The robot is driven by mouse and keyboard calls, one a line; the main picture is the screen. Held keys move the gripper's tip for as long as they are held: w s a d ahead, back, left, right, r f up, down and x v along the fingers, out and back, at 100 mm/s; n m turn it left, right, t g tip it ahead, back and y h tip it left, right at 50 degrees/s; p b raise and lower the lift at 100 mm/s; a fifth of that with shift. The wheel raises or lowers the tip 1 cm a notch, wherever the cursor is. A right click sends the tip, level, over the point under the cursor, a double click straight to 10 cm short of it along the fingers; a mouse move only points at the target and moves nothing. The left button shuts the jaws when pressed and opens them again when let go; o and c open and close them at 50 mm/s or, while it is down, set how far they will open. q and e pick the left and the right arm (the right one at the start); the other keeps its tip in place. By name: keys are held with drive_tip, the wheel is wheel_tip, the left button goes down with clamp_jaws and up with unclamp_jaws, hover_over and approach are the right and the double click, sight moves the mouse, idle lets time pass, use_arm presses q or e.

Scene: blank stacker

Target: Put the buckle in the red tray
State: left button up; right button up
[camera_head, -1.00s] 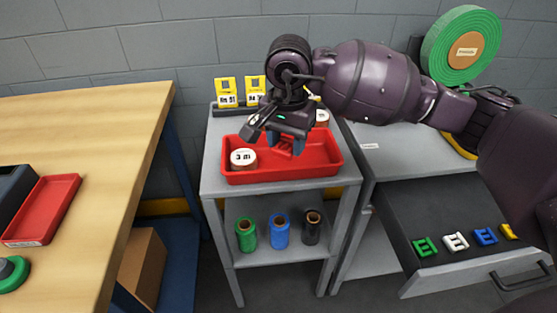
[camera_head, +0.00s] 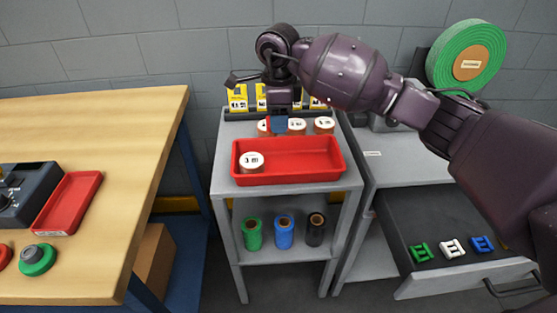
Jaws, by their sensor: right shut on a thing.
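A red tray (camera_head: 320,172) stands on the grey stand, with one white-topped roll (camera_head: 251,162) in its left part. A second, smaller red tray (camera_head: 70,198) lies on the wooden table. My right gripper (camera_head: 279,124) is above the back of the stand, behind the first tray. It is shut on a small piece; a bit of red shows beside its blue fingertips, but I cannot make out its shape. Green (camera_head: 420,252), white (camera_head: 453,247) and blue (camera_head: 482,243) buckles lie in the open drawer. My left gripper is out of view.
Several rolls (camera_head: 324,125) and yellow labelled cards (camera_head: 238,99) line the stand's back. Spools (camera_head: 284,231) stand on its lower shelf. The open drawer (camera_head: 460,271) sticks out at right. The tray's middle and right are clear.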

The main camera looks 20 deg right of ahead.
hover_over(278, 167)
wheel_tip(278, 167, down, 7)
drive_tip(key=shift+r+b, duration=0.15)
drive_tip(key=shift+b, duration=0.3)
wheel_tip(278, 167, down, 6)
drive_tip(key=shift+f+b, duration=0.25)
drive_tip(key=shift+b, duration=0.35)
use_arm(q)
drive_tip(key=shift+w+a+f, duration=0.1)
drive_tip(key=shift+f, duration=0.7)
use_arm(e)
drive_tip(key=shift+r, duration=0.15)
drive_tip(key=o, duration=0.9)
wheel_tip(278, 167, up, 12)
drive_tip(key=shift+p, duration=1.15)
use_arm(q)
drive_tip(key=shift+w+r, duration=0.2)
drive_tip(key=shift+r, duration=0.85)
